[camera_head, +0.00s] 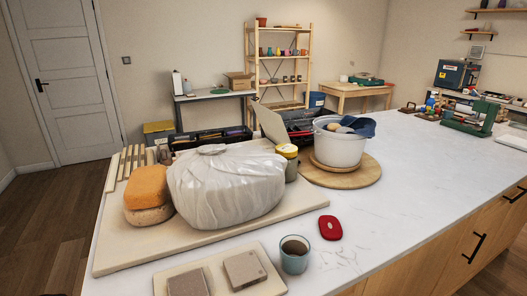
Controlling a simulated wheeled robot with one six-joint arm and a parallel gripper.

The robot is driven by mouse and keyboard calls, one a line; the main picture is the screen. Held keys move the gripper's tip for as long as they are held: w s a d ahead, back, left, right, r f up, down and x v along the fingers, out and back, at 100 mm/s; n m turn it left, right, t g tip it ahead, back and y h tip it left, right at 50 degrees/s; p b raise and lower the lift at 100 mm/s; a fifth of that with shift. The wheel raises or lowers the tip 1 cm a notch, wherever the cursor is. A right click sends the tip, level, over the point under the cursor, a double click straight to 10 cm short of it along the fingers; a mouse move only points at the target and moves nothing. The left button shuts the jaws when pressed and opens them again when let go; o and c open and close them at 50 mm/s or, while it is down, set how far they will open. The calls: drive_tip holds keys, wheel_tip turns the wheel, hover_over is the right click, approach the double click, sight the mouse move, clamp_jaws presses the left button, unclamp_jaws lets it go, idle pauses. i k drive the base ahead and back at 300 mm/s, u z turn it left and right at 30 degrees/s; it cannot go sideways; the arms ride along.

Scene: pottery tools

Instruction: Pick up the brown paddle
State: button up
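I cannot clearly make out a brown paddle in the head view. A black tray (183,143) behind the wrapped clay holds several long tools, some brownish, too small to tell apart. A second black tray (292,134) to its right is partly hidden by a leaning flat grey panel (272,124) and the white bucket. My gripper is not in view.
On the white counter (420,180) stand a plastic-wrapped clay block (228,187), sponges (147,187), a white bucket (340,148) on a round wooden board (352,180), a jar (289,160), a cup (294,254) and a red object (330,228). The counter's right middle is clear.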

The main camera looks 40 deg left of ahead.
sight(165, 161)
drive_tip(key=z, duration=0.95)
drive_tip(key=k, duration=2.7)
drive_tip(key=z, duration=2.2)
drive_tip(key=k, duration=2.8)
drive_tip(key=z, duration=0.9)
drive_tip(key=k, duration=1.35)
